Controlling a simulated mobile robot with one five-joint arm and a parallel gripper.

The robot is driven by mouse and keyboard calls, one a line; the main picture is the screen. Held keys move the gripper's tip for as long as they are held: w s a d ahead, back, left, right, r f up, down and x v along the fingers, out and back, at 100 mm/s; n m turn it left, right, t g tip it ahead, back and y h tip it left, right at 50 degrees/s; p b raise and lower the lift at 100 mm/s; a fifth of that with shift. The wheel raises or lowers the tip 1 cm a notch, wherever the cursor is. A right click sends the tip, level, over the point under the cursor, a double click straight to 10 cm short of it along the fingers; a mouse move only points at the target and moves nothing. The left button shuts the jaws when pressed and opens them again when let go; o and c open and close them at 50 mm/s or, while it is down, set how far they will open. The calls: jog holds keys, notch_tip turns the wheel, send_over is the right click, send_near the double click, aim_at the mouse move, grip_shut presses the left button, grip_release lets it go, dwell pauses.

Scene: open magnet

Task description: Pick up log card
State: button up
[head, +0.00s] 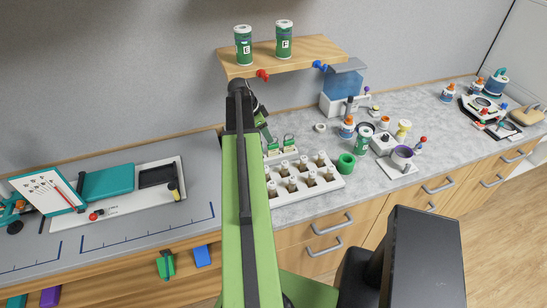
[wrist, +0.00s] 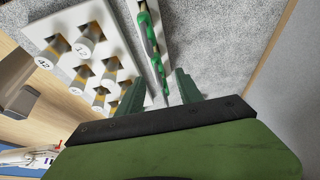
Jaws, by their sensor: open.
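No label reading "log card" is legible. Two small green-and-white cards (head: 288,142) stand upright in a white holder (head: 282,154) at the back of the counter. In the wrist view they show as green edges (wrist: 155,50) along the narrow white holder (wrist: 150,12). My gripper (head: 264,125) is just above and behind them, partly hidden by my arm. In the wrist view its two fingers (wrist: 158,92) are spread and empty, near the holder's end. A larger white sheet with drawings (head: 45,190) leans at the far left.
A white rack of numbered vials (head: 308,180) stands in front of the holder and shows in the wrist view (wrist: 85,45). A wooden shelf (head: 280,57) with two green cans hangs above. Grey counter lies clear behind the holder.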

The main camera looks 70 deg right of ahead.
aim_at(272, 144)
jog(key=b+x, duration=0.1)
jog(key=x, duration=0.2)
jog(key=shift+f, duration=0.15)
jog(key=b+x, duration=0.5)
jog(key=shift+a+f, duration=0.15)
grip_shut()
